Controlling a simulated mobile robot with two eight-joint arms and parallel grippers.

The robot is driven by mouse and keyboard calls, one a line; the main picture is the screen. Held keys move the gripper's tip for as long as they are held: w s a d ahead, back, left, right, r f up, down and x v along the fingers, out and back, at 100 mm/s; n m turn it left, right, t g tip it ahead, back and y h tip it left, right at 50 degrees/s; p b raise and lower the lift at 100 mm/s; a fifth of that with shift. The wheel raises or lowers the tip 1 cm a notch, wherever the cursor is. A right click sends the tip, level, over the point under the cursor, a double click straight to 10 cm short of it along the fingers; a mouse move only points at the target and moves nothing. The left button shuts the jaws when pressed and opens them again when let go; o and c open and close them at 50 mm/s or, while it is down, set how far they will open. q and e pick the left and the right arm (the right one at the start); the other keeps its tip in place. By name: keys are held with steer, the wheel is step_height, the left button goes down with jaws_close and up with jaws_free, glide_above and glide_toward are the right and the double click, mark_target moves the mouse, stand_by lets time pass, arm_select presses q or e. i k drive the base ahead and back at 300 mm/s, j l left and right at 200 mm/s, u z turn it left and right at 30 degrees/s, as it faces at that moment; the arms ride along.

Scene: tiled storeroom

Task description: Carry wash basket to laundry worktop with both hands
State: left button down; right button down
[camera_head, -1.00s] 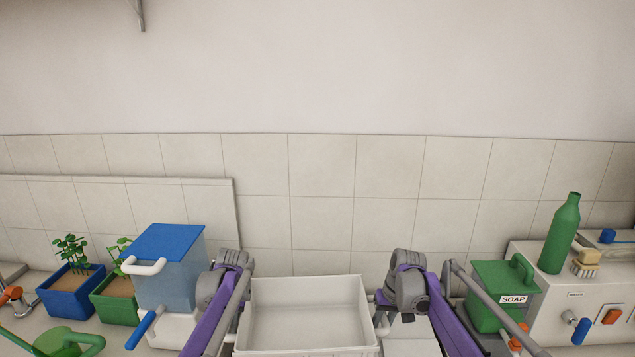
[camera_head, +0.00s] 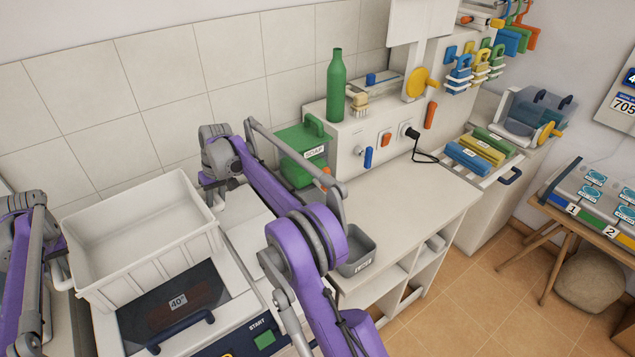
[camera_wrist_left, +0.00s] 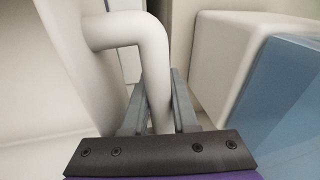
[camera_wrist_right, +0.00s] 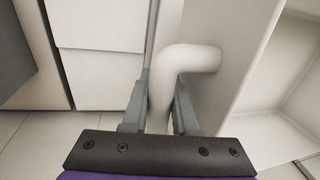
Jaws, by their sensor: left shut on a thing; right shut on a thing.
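The white wash basket (camera_head: 155,255) is empty and sits level at the left of the head view, on or just above the machine with the 40° window; I cannot tell if it touches. My left gripper (camera_wrist_left: 158,112) is shut on one tubular white basket handle (camera_wrist_left: 140,28). My right gripper (camera_wrist_right: 160,110) is shut on the opposite handle (camera_wrist_right: 190,57). The pale laundry worktop (camera_head: 415,210) lies right of the basket.
A green soap box (camera_head: 300,150), a green bottle (camera_head: 336,85) and a brush (camera_head: 357,102) stand at the back. A grey bin (camera_head: 358,250) is at the worktop's left front.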

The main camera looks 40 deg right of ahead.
mark_target(423, 201)
steer(key=k+z, duration=0.15)
steer(key=z, duration=0.2)
steer(key=k+j+z, duration=0.1)
steer(key=z, duration=0.25)
steer(key=k+l+z, duration=0.1)
steer(key=l, duration=0.3)
steer(key=l+u, duration=0.15)
steer(key=l, duration=0.25)
steer(key=k+l+u, duration=0.15)
steer(key=l, duration=0.25)
steer(key=k+l+u, duration=0.15)
steer(key=l, duration=0.25)
steer(key=l+u, duration=0.15)
steer(key=l, duration=1.45)
steer(key=k, duration=0.05)
